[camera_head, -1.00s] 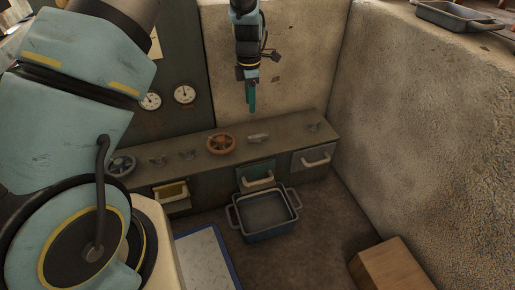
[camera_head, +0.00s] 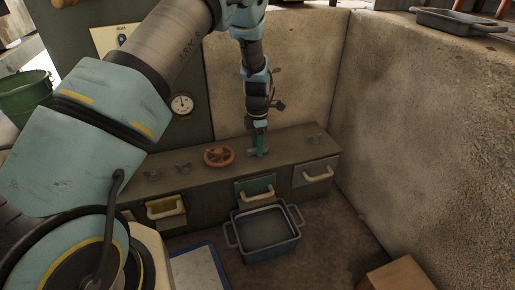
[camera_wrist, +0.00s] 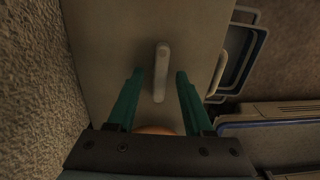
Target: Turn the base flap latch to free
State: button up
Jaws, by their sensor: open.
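A pale grey latch lever (camera_wrist: 161,72) is on the bench top directly below my gripper. In the head view the fingers mostly hide this lever. My gripper (camera_wrist: 160,78) is open, with one green finger on each side of the lever in the wrist view. In the head view my gripper (camera_head: 261,146) points down at the bench top, above the green-fronted flap (camera_head: 256,187). I cannot tell whether the fingertips are level with the lever or still above it. Nothing is held.
A blue-grey bin (camera_head: 265,230) stands on the floor in front. A cardboard box (camera_head: 400,275) is at lower right.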

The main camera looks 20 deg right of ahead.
jog(key=shift+f, duration=0.1)
grip_shut()
dwell(0.4)
